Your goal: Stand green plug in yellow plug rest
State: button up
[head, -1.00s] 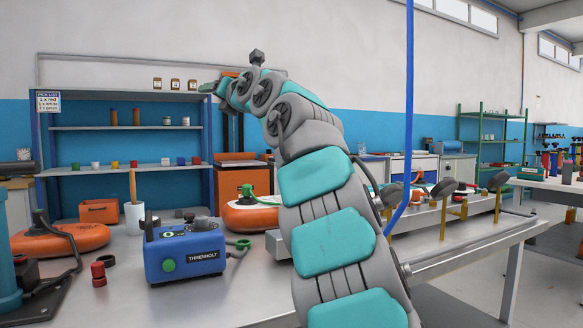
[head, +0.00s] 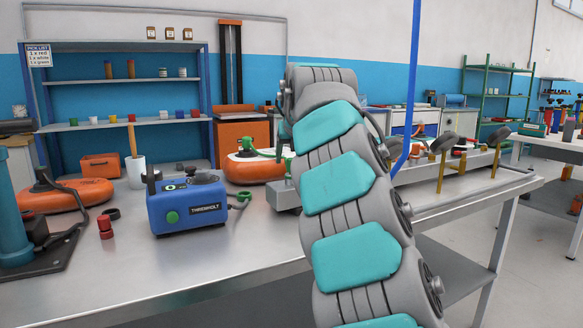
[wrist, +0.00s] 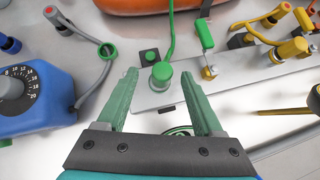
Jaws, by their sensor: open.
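In the wrist view my gripper (wrist: 159,77) is open, its two green fingers pointing down at the bench. A green cylinder (wrist: 161,74), which looks like the green plug, stands upright on a grey metal plate (wrist: 185,96) between and just beyond the fingertips. I cannot tell which yellow piece is the plug rest. In the head view my arm hides most of the gripper and plug.
A blue pump (head: 188,205) stands left, its grey hose ending in a green ring (wrist: 107,51). An orange inflatable (head: 256,167) lies behind the plate. Dark-handled yellow levers (head: 441,170) line the fixture at right. The bench front (head: 150,270) is clear.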

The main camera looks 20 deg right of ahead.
jog(key=shift+x, duration=3.15)
jog(key=shift+d+r, duration=0.15)
grip_shut()
